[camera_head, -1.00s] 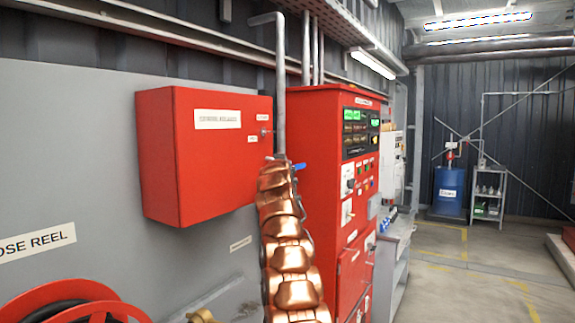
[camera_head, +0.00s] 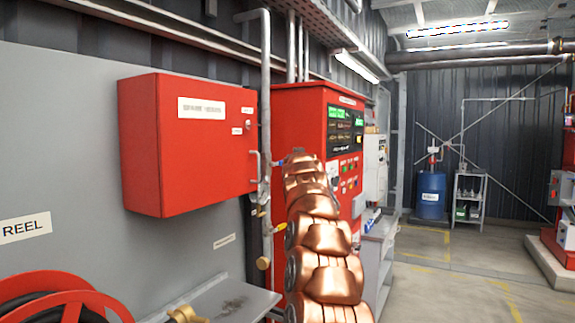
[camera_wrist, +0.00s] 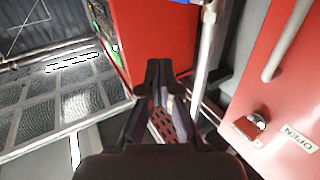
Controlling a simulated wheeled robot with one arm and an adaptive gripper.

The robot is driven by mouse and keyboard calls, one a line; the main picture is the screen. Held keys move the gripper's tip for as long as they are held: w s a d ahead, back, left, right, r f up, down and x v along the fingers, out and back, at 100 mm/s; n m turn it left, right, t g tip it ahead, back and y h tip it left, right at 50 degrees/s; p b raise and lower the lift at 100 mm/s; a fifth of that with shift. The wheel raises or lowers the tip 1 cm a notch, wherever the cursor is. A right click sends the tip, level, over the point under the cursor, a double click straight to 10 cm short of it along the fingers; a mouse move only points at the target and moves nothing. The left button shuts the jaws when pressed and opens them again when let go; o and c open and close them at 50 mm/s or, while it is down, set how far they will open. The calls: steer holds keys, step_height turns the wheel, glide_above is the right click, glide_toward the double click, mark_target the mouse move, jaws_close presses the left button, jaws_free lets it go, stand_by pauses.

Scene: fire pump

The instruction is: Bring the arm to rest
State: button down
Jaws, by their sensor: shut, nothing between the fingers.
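My copper-coloured arm (camera_head: 318,240) rises from the bottom of the head view in front of the red control cabinet (camera_head: 318,105). Its far end, where the gripper would be, is hidden behind the arm there. In the wrist view my gripper (camera_wrist: 162,85) is shut, with its dark fingertips together and nothing held. Behind the fingers lie the red cabinet side (camera_wrist: 155,35) and a grey vertical pipe (camera_wrist: 207,50). I cannot tell how far the fingers are from them.
A red wall box (camera_head: 190,150) with a handle hangs left of the arm. A hose reel (camera_head: 60,295) sits low at left, and a grey ledge (camera_head: 225,300) runs beside the arm. A blue drum (camera_head: 431,195) stands far back. The floor at right (camera_head: 460,270) is open.

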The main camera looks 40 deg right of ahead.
steer(key=shift+s+d+r, duration=0.1)
steer(key=shift+s+d, duration=0.1)
steer(key=shift+s, duration=0.35)
steer(key=shift+s+d, duration=0.2)
steer(key=shift+s, duration=0.3)
